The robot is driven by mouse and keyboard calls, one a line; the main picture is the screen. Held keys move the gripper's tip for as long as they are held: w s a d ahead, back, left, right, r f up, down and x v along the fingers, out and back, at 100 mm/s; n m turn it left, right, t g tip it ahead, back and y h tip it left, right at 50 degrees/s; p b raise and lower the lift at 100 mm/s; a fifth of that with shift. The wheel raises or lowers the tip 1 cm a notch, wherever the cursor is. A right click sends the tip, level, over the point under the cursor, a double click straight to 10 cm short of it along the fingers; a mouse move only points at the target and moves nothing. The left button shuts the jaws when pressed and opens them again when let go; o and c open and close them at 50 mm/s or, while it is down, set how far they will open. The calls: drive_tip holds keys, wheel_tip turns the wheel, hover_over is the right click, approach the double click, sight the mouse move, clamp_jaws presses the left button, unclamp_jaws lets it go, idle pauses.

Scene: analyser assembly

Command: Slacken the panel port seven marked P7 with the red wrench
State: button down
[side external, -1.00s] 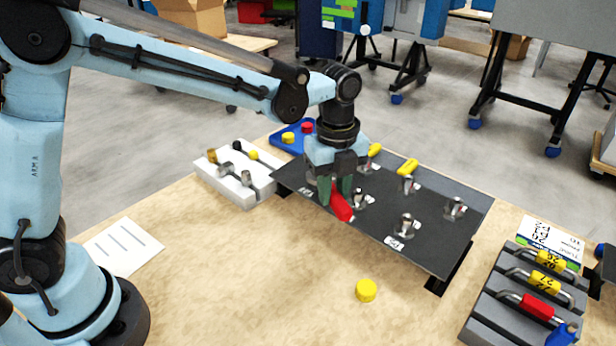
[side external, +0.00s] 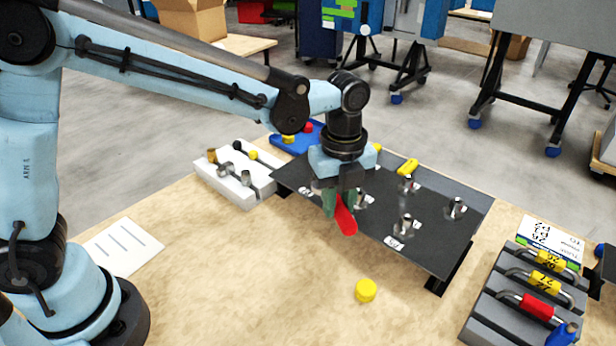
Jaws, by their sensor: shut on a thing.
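My gripper (side external: 338,202) is over the left front part of the dark panel (side external: 440,238), pointing down. Its green fingers are shut on the red wrench (side external: 346,218), whose red handle sticks out toward the front. The wrench's head is hidden behind the fingers. A metal port fitting (side external: 361,199) stands just right of the fingers. More metal fittings stand on the panel, one at the front (side external: 406,226) and one at the right (side external: 456,208). The white port labels are too small to read, so I cannot tell which port is P7.
A white block (side external: 236,182) with metal fittings stands left of the panel. A blue tray (side external: 284,146) with yellow and red caps is behind it. A yellow cap (side external: 366,290) lies on the table in front. A dark rack (side external: 490,300) with yellow and red-marked tools stands at right.

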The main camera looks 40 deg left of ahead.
drive_tip(key=shift+s+d, duration=0.3)
drive_tip(key=shift+d, duration=0.25)
drive_tip(key=s+r, duration=0.3)
drive_tip(key=r, duration=0.6)
idle(0.5)
